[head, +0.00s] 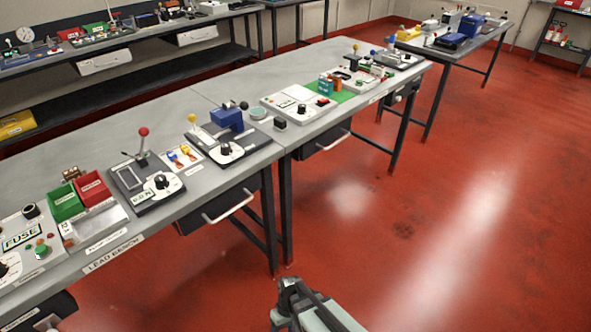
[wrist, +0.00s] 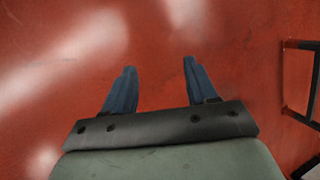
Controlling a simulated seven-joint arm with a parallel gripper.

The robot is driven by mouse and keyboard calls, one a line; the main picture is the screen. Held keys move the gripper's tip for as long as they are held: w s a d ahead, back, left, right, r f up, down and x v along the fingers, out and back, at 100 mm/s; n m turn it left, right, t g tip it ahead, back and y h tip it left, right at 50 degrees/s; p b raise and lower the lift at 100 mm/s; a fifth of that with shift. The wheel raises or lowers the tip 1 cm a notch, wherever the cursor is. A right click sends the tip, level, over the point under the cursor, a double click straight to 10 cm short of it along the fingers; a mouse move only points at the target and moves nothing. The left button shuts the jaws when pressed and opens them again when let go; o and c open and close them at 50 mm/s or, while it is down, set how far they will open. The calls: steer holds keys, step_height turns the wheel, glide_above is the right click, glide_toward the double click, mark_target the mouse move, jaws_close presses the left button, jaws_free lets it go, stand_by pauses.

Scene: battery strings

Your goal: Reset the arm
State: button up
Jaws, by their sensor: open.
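My gripper (wrist: 158,88) is open in the wrist view, with its two dark fingers apart. Only bare red floor shows between and beyond the fingers, and nothing is held. In the head view my gripper (head: 291,286) shows at the bottom, right of the middle, in front of the workbench and over the floor. Its fingertips are hard to make out there. It appears apart from the bench (head: 190,205) and everything on it.
The bench carries a lever device (head: 142,172), a green bin (head: 66,203), a red bin (head: 93,188) and a blue block (head: 229,118). Drawer handles (head: 228,208) stick out in front. The red floor (head: 450,220) to the right is clear. Bench legs (wrist: 312,85) show right in the wrist view.

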steer(key=s+d+f+m+g, duration=0.1)
steer(key=s+d+m, duration=0.2)
steer(key=s+d, duration=0.3)
steer(key=s+d+f+m+g+h, duration=0.1)
steer(key=s+d, duration=0.6)
steer(key=d, duration=0.8)
steer(key=shift+s+d+f+m+g, duration=0.15)
steer(key=shift+s+f+m+g, duration=0.15)
steer(key=shift+f+m, duration=0.6)
